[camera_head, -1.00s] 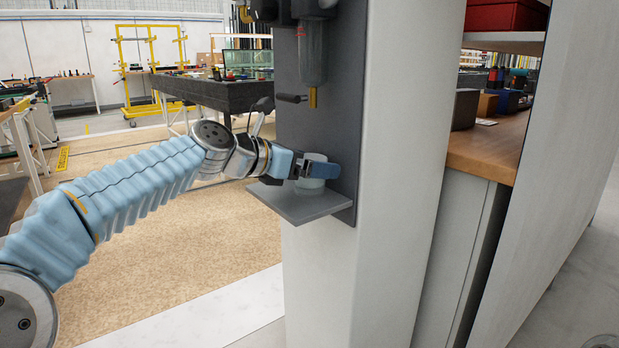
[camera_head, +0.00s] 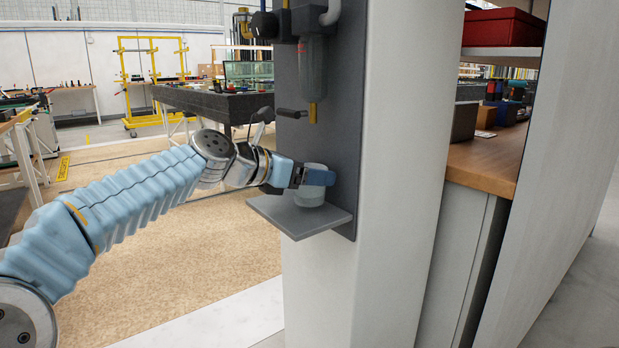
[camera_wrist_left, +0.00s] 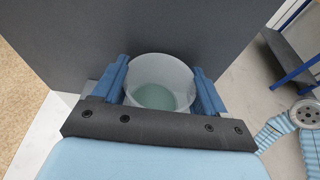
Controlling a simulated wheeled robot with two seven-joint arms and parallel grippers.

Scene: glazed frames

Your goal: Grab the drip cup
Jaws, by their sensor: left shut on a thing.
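The drip cup (camera_head: 309,192) is a small translucent, pale greenish cup. It is upright at the small grey shelf (camera_head: 300,222) on the dark panel; I cannot tell whether its base touches the shelf. My left gripper (camera_head: 316,177) reaches in from the left and is shut on the cup, covering part of its side. In the left wrist view the cup (camera_wrist_left: 160,82) sits between the two blue fingers (camera_wrist_left: 160,92), open at the top, with a greenish bottom or liquid inside. My right gripper is not in view.
A clear filter bowl with a brass drain (camera_head: 313,110) hangs on the dark panel (camera_head: 345,130) above the cup. A black lever (camera_head: 292,114) sticks out left of the drain. The white column (camera_head: 400,150) stands right of the panel. Open floor (camera_head: 200,240) lies to the left.

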